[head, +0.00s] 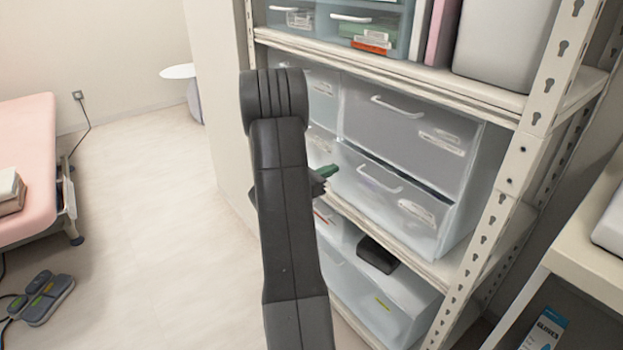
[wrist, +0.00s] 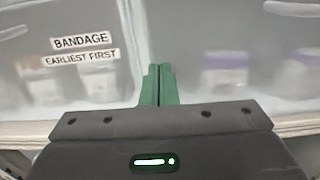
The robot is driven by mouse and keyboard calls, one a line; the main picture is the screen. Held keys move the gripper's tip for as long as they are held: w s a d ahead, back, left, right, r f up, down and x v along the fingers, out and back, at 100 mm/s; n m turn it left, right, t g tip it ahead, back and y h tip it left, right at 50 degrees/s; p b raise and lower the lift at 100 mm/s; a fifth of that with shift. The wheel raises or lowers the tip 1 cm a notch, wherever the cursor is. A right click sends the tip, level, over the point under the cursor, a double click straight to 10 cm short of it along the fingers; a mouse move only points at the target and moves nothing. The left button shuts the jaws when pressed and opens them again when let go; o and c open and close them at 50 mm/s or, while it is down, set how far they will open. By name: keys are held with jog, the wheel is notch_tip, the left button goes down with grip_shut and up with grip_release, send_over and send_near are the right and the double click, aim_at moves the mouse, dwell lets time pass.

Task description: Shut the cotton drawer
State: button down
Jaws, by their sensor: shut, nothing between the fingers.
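My gripper (head: 331,170) is shut and empty, its green fingers pointing at the shelf's middle tier of translucent drawers. In the wrist view the closed fingers (wrist: 160,72) are in front of the join between two drawer fronts. The left front is the bandage drawer (wrist: 100,85), labelled BANDAGE, EARLIEST FIRST. The right front (wrist: 240,60) shows no readable label. In the head view the lower right drawer (head: 375,205) stands a little out, with a dark gap along its top; its label is too small to read, so I cannot confirm it is the cotton drawer.
The upper right drawer (head: 390,115) looks shut. A metal shelf post (head: 510,165) stands right of the drawers. A dark box (head: 378,254) sits on the bin below. A white table (head: 585,250) is at right. The floor (head: 145,190) is clear between the pink bed (head: 30,150) and shelf.

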jog(key=x, duration=0.2)
jog(key=shift+w+d+r, duration=0.1)
jog(key=shift+w+d, duration=0.1)
jog(key=shift+r, duration=0.15)
jog(key=p+v, duration=0.1)
jog(key=v, duration=1.3)
jog(key=shift+f, duration=0.3)
jog(key=b+x, duration=0.1)
jog(key=x, duration=1.2)
jog(key=shift+w+d, duration=0.25)
jog(key=shift+d, duration=0.05)
